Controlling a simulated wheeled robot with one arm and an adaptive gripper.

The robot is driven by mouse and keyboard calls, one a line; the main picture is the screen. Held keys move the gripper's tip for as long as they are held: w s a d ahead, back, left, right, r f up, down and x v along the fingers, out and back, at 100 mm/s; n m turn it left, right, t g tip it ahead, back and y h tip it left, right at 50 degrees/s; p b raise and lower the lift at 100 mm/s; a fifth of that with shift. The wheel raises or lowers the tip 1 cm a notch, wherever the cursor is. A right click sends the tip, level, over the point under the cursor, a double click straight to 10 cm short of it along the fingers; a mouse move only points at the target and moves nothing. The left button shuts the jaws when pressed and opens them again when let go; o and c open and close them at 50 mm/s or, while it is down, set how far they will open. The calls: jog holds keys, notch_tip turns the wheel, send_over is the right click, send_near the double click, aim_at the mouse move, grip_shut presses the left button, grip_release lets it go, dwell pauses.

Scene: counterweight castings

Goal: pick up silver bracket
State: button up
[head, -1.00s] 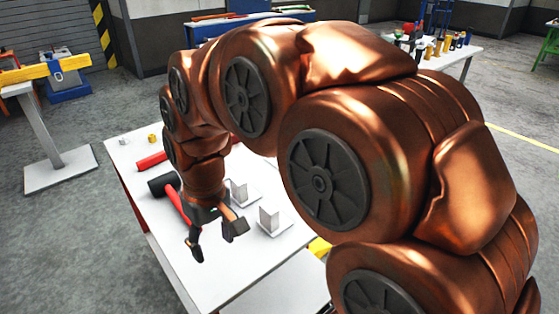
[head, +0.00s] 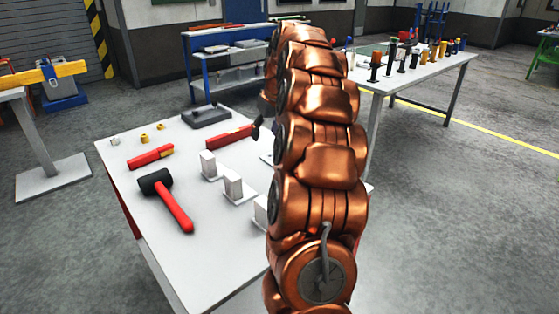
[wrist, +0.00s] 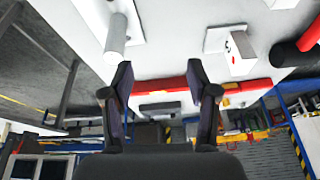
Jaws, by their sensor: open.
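Several silver-white brackets, upright blocks on flat plates, stand in a row on the white table. In the head view one (head: 208,165) is farthest, one (head: 233,187) is in the middle, and the nearest (head: 260,210) is partly covered by my arm. I cannot tell which is the one named. In the wrist view, a pale block on a plate (wrist: 240,52) is at upper right, and a grey post on a plate (wrist: 115,38) is at upper left. My gripper (wrist: 160,66) is open, with nothing between its fingers. In the head view my arm hides it.
The white table (head: 205,265) also holds a red-handled mallet (head: 166,200), a red tool (head: 150,157), a red-and-black tool (head: 232,136), a dark grey casting (head: 206,115) and small yellow pieces. A blue shelf (head: 190,70) stands behind. Another table (head: 430,68) with several tools is at right.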

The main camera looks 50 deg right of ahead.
jog(key=d+f, duration=0.1)
jog(key=d, duration=0.6)
jog(key=shift+h, duration=0.4)
jog(key=shift+s+a+p+x, duration=0.1)
jog(key=shift+a+p+x, duration=0.1)
jog(key=shift+x, duration=1.7)
jog(key=shift+s+a+p+x, duration=0.1)
jog(key=shift+a+p+x, duration=0.1)
jog(key=shift+x, duration=1.75)
grip_shut()
